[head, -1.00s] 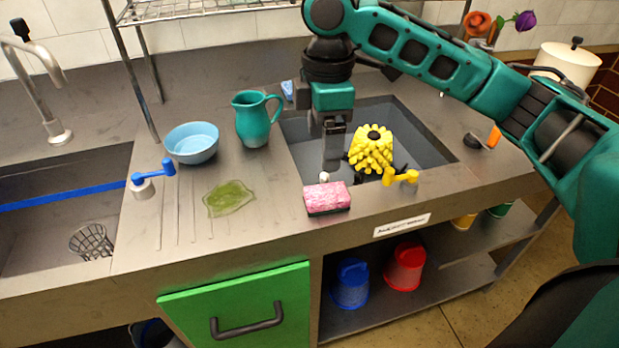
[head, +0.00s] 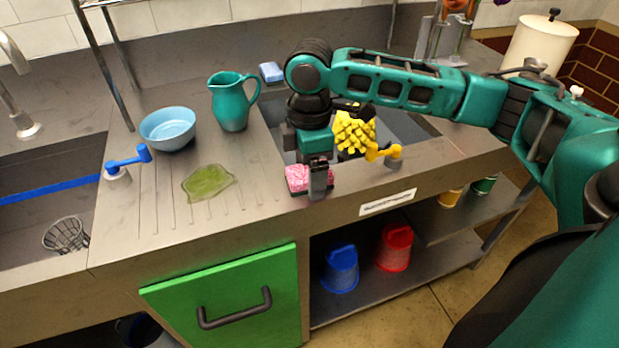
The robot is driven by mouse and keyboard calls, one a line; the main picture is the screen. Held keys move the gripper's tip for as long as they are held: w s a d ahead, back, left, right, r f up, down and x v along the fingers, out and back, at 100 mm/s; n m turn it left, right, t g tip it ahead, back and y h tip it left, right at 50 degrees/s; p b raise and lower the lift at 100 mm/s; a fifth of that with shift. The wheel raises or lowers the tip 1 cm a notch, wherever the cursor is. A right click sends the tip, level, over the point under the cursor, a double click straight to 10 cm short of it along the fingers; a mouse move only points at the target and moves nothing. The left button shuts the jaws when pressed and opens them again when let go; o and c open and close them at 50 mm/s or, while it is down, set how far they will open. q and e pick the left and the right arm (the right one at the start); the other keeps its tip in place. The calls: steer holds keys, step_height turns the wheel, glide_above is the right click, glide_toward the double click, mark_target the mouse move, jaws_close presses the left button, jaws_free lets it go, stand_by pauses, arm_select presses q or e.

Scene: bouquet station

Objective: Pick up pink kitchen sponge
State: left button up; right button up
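The pink sponge (head: 296,178) with a dark underside lies on the counter's front strip, at the front edge of the right sink basin. My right gripper (head: 318,182) points down right at the sponge, and a grey finger covers part of it, with pink showing on both sides. The fingers line up in this view, so the gap between them is hidden. I cannot tell whether they touch the sponge. My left gripper is not in view.
A yellow knobbly object (head: 354,133) and a yellow tap handle (head: 383,152) are close right of the gripper. A green cloth (head: 208,182), blue bowl (head: 168,129) and teal jug (head: 231,103) stand left. A light-blue sponge (head: 271,72) lies behind.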

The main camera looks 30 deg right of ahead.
steer(key=shift+f, duration=0.3)
steer(key=shift+c, duration=0.4)
steer(key=c, duration=1)
steer(key=shift+o, duration=0.2)
steer(key=shift+r, duration=0.15)
step_height(320, 180, up, 20)
steer(key=p, duration=0.4)
steer(key=shift+p, duration=0.3)
